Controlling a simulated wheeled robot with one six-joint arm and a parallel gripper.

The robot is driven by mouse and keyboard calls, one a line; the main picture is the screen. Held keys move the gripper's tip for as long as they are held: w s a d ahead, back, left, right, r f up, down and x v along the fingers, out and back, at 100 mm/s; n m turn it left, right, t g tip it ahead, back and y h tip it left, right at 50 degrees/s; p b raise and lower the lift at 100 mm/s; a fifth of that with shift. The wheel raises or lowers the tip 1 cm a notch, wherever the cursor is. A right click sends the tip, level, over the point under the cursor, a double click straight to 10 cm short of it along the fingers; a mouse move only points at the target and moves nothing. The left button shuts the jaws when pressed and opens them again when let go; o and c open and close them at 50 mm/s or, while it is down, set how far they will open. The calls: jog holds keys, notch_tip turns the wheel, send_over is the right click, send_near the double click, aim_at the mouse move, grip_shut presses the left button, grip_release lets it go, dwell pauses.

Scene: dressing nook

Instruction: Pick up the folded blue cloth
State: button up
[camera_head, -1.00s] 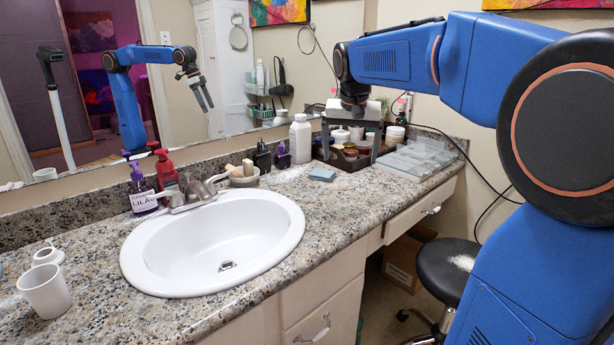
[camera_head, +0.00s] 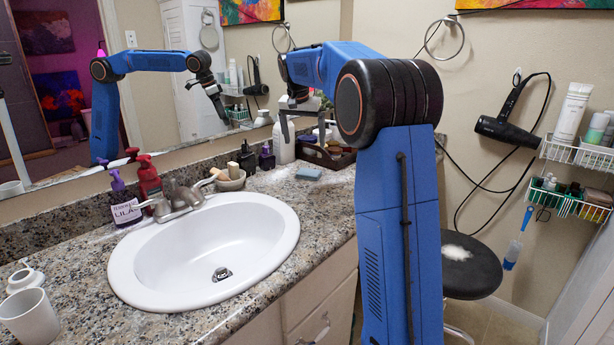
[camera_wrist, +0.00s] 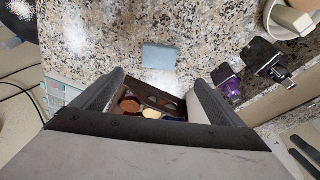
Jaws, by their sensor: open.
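The folded blue cloth (camera_head: 307,174) is a small, flat, light blue rectangle on the granite counter, to the right of the sink. In the wrist view the cloth (camera_wrist: 160,56) lies on bare granite beyond the fingertips, roughly centred between them. My gripper (camera_head: 303,128) is above the counter near the brown tray, behind and above the cloth. In the wrist view my gripper (camera_wrist: 158,82) has its two dark fingers wide apart with nothing held, and the cloth is apart from both.
A brown tray (camera_head: 326,160) with small items and a white bottle (camera_head: 283,135) stand behind the cloth. Dark purple bottles (camera_head: 267,157) and a soap dish (camera_head: 231,181) are to its left. The white sink (camera_head: 205,245) is nearer. Granite around the cloth is clear.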

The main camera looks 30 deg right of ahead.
aim_at(309, 172)
jog(key=x, duration=1.4)
jog(key=c, duration=1.2)
notch_tip(309, 172, up, 10)
jog(key=shift+o, duration=0.9)
jog(key=shift+s, duration=0.1)
